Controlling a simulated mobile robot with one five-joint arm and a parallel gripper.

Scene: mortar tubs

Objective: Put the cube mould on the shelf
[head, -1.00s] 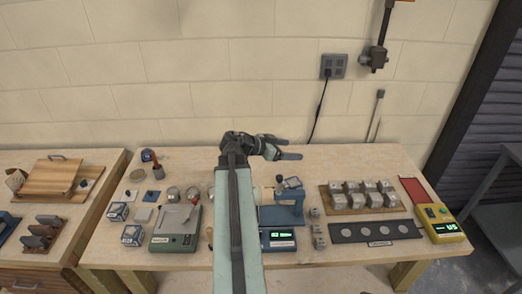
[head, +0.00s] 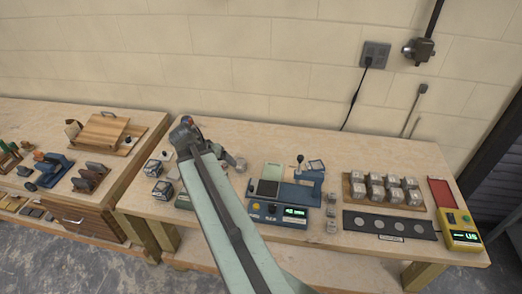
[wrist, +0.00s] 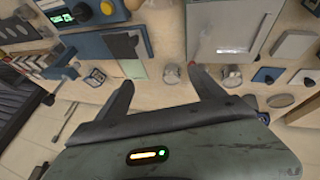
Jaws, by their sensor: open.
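My gripper (head: 228,157) is open and empty above the left part of the middle bench; my arm hides part of it in the head view. I cannot tell for certain which thing is the cube mould. Grey cube-shaped blocks (head: 385,188) stand in rows on a wooden board, and smaller grey ones (head: 332,212) stand in a column left of it. A low shelf (head: 40,222) with several blocks shows under the left bench.
A blue device with a lit display (head: 282,213), a dark strip with round discs (head: 388,225) and a yellow meter (head: 460,236) stand on the bench. A wooden board (head: 105,130) lies on the left bench.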

